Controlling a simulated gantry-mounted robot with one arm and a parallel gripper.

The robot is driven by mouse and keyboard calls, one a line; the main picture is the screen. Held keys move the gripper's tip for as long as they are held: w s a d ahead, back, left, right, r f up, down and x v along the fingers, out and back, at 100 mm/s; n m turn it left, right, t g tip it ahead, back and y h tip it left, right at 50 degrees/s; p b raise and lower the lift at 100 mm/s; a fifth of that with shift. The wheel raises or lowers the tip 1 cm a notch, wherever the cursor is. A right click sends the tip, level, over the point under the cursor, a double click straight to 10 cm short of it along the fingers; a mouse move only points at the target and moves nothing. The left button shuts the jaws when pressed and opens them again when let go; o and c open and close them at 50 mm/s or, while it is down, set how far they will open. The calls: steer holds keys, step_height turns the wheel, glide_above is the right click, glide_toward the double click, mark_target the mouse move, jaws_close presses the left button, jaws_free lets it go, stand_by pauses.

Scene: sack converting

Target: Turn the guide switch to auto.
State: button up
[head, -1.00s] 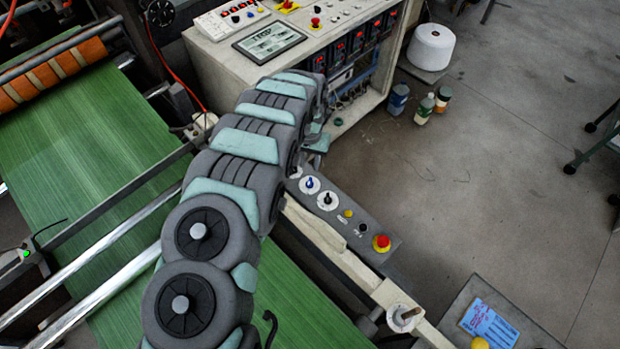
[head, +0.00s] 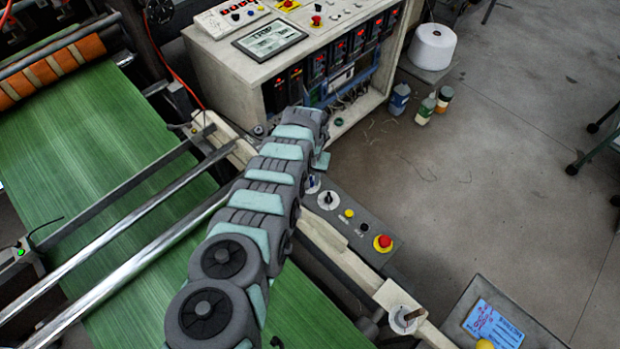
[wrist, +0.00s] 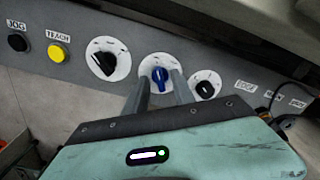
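In the wrist view, a blue knob (wrist: 160,75) on a round white dial sits on the grey control panel (wrist: 222,68). My gripper (wrist: 160,84) reaches toward it, one finger on either side, with gaps visible between fingers and knob. Contact cannot be told. A large black knob (wrist: 104,62) is to its left and a smaller black knob (wrist: 205,88) to its right. Labels at the right are blurred; one appears to read EDGE. In the head view, the blue knob (head: 311,182) shows beside my arm's end, which hides part of the panel.
A yellow button (wrist: 57,53) and a black button (wrist: 18,42) lie farther left on the panel. A red emergency button (head: 383,243) is at its near end. The control cabinet (head: 226,85) stands behind my arm.

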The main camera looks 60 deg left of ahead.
jaws_close()
stand_by(0.3)
stand_by(0.4)
